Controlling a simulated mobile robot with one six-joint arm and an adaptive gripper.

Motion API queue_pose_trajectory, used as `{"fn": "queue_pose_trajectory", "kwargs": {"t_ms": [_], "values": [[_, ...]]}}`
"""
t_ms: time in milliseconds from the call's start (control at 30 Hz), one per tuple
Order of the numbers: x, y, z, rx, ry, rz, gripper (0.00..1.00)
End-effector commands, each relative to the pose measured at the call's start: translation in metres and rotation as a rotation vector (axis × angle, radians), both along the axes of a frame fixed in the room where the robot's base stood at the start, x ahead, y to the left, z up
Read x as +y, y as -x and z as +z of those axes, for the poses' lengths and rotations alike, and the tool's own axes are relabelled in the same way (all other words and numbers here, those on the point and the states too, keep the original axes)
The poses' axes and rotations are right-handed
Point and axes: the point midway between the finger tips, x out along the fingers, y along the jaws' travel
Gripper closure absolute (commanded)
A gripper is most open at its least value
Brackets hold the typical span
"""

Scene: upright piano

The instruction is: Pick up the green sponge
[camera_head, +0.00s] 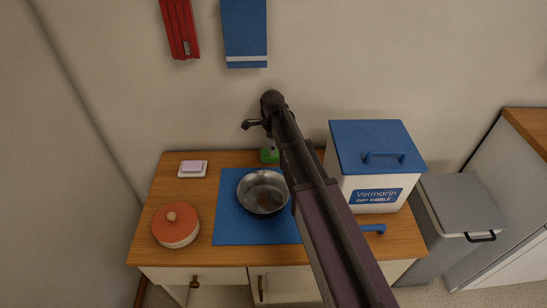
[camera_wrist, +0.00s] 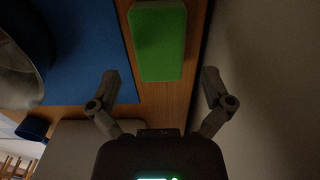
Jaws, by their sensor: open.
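The green sponge (camera_head: 269,156) lies on the wooden top near the wall, behind the blue mat, partly hidden by my arm in the head view. In the wrist view the sponge (camera_wrist: 159,40) is a green block with rounded corners, lying on the wood strip between mat and wall. My gripper (camera_wrist: 160,77) is open and empty. Its fingers are spread wider than the sponge, and the sponge's near end is centred between the fingertips in the picture. In the head view my gripper (camera_head: 259,126) is above the sponge; the height gap is hard to tell.
A metal bowl (camera_head: 262,192) stands on the blue mat (camera_head: 230,225). A white kibble bin (camera_head: 342,188) with a blue lid stands right of the sponge. A soap dish (camera_head: 192,169) and red-lidded pot (camera_head: 175,226) are at left. The wall (camera_wrist: 262,90) runs close beside the sponge.

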Motion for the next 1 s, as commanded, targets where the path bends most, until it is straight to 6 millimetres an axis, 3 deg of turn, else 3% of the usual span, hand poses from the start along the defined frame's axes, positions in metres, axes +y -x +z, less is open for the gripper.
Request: {"fn": "queue_pose_trajectory", "kwargs": {"t_ms": [500,1000], "values": [[0.002,0.001,-0.041,0.0,0.0,0.001,0.0],[0.002,0.001,-0.046,0.0,0.0,0.002,0.0]]}}
